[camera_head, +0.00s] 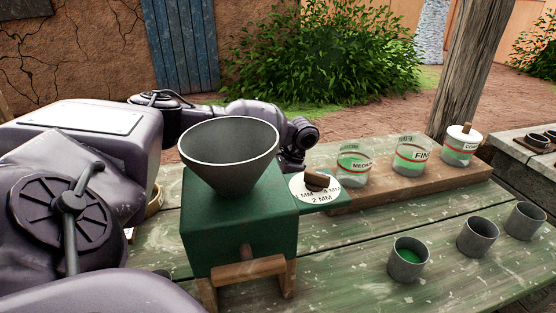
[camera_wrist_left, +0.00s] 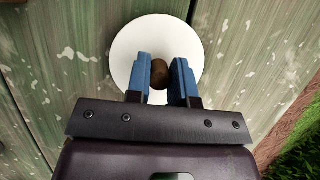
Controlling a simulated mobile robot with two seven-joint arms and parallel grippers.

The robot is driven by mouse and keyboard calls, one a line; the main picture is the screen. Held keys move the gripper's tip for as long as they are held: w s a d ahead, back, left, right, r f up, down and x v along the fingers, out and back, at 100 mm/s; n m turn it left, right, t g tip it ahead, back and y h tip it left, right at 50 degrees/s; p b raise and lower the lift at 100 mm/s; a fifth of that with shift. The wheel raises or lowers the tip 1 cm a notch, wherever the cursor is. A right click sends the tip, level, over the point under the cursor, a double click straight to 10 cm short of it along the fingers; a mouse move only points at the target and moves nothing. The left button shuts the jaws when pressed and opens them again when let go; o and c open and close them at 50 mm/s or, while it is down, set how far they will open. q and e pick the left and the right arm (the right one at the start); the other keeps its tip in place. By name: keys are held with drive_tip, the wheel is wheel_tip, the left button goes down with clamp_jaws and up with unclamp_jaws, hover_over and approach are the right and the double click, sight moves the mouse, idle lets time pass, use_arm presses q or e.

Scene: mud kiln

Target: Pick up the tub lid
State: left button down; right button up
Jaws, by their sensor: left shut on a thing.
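In the left wrist view a round white tub lid (camera_wrist_left: 134,36) with a small brown knob (camera_wrist_left: 158,75) lies below the camera, over green planks. My left gripper (camera_wrist_left: 160,72) has its two blue fingers on either side of the knob and is shut on it. Whether the lid touches the planks cannot be told. In the head view my left arm passes behind the grey hopper, and the gripper and this lid are hidden. Another white lid (camera_head: 463,134) with a wooden knob sits on the tub at the right end of the wooden board. My right gripper is not in view.
A green mill (camera_head: 240,235) with a grey hopper (camera_head: 228,165) and a marked dial (camera_head: 306,188) stands in front. Tubs marked medium (camera_head: 353,167) and fine (camera_head: 411,155) stand open on the board (camera_head: 440,190). Three grey cups stand right, one (camera_head: 407,265) holding green stuff.

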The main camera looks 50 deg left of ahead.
use_arm(q)
wheel_tip(320, 180, up, 20)
drive_tip(key=p, duration=0.4)
drive_tip(key=shift+f, duration=0.25)
